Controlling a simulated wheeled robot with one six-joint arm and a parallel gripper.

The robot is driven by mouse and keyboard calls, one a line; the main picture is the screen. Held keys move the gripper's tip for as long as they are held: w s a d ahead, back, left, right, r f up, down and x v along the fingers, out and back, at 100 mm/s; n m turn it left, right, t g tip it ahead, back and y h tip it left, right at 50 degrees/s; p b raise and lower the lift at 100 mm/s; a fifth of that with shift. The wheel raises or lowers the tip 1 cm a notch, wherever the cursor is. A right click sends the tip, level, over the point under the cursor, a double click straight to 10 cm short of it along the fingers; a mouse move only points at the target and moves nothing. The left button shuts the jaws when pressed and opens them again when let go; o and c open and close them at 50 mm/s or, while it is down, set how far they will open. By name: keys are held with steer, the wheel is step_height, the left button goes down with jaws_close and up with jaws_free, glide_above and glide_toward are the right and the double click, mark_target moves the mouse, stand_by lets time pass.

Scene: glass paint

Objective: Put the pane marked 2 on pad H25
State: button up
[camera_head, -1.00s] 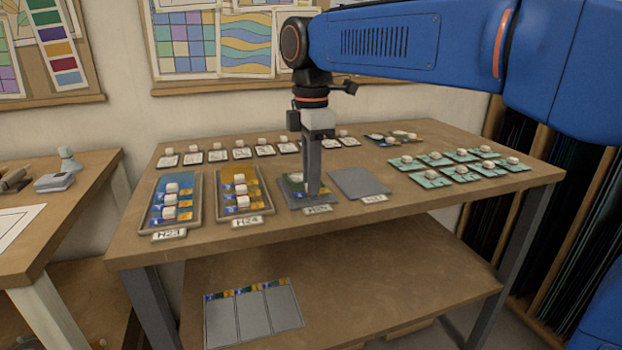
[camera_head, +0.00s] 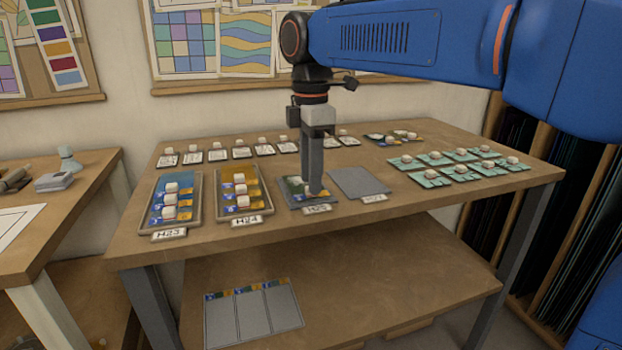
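Pad H25 (camera_head: 325,204) is a grey pad on the table, with its name card in front. A dark green and blue pane (camera_head: 293,184) with a pale knob lies over it; its number cannot be read. My gripper (camera_head: 314,191) points straight down over this pad, with its fingertips low at the pane. The fingers partly hide the pane and knob. I cannot tell whether they are closed on the knob or whether the pane rests fully on the pad.
Trays H23 (camera_head: 147,222) and H24 (camera_head: 222,216), left, each hold panes with pale knobs. A bare grey pad (camera_head: 358,182) lies right of H25. Teal panes (camera_head: 436,181) stand farther right, dark panes (camera_head: 376,138) at the back. A row of small knobbed pieces (camera_head: 242,153) lines the back.

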step_height(320, 180, up, 11)
steer(key=s+d+f+m+t, duration=0.1)
steer(key=s+d+f+m, duration=0.4)
steer(key=d, duration=0.4)
steer(key=s+d+f+m+t, duration=0.1)
steer(key=s+d+f+m, duration=0.2)
steer(key=d+f+m, duration=0.4)
steer(key=s+d+f+m+t, duration=0.1)
steer(key=s+d+f+m, duration=0.3)
steer(key=f, duration=0.5)
steer(key=s+d+f+m+t, duration=0.1)
steer(key=s+d+f+m, duration=0.4)
steer(key=f, duration=0.5)
steer(key=s+d, duration=0.2)
steer(key=s, duration=0.1)
steer(key=shift+s+f+t, duration=0.25)
steer(key=shift+s+t, duration=0.1)
steer(key=shift+t, duration=0.05)
